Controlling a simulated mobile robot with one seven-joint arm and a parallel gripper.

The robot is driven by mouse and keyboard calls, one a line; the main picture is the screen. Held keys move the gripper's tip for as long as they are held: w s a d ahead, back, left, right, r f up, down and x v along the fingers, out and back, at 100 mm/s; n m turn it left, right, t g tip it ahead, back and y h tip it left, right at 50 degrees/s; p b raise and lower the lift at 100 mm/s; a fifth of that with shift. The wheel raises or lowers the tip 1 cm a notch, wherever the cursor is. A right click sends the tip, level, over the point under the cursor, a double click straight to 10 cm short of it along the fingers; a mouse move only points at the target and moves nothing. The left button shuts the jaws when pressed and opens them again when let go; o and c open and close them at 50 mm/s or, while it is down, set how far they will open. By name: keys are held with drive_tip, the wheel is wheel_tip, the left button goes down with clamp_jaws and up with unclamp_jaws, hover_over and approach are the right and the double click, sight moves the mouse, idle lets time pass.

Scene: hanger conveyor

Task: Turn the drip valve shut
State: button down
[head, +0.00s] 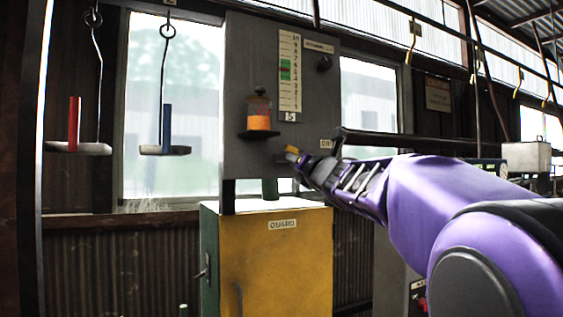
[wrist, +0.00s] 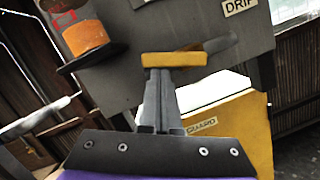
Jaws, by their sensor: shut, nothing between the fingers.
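A yellow bar (wrist: 175,59), which looks like the drip valve's handle, lies across the tips of my gripper (wrist: 160,75) in the wrist view. A dark stub shows just behind it to the right, near the DRIP label (wrist: 240,6). In the head view the yellow bar (head: 291,149) shows at the end of my gripper (head: 301,158), in front of the grey panel (head: 232,75). My fingers are together, with nothing held between them. They appear close to or against the bar; I cannot tell whether they touch. My gripper hides part of the valve.
A jar with orange contents (head: 258,112) sits on a small dark shelf left of the valve. Below stands a yellow GUARD cabinet (head: 275,255). A scale strip (head: 289,75) is on the panel. Hanging trays with a red post (head: 74,122) and a blue post (head: 166,125) are at left.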

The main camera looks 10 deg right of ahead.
wheel_tip(320, 180, up, 2)
drive_tip(key=m+p, duration=0.1)
drive_tip(key=m, duration=0.1)
drive_tip(key=m+h+p, duration=0.1)
drive_tip(key=m+p, duration=0.1)
drive_tip(key=shift+w+r+m, duration=0.1)
drive_tip(key=shift+r+m, duration=0.1)
drive_tip(key=shift+m, duration=0.1)
drive_tip(key=shift+w+d+r+m+g+h+p, duration=0.2)
drive_tip(key=shift+d+r+m+p, duration=0.45)
drive_tip(key=shift+p, duration=0.35)
drive_tip(key=shift+w+d+r+m+g+h+p, duration=0.1)
drive_tip(key=shift+d+r+m+g+h+p, duration=0.1)
drive_tip(key=shift+d+r+m+p, duration=0.55)
drive_tip(key=shift+a+p, duration=0.15)
drive_tip(key=shift+p, duration=0.15)
drive_tip(key=shift+f, duration=0.1)
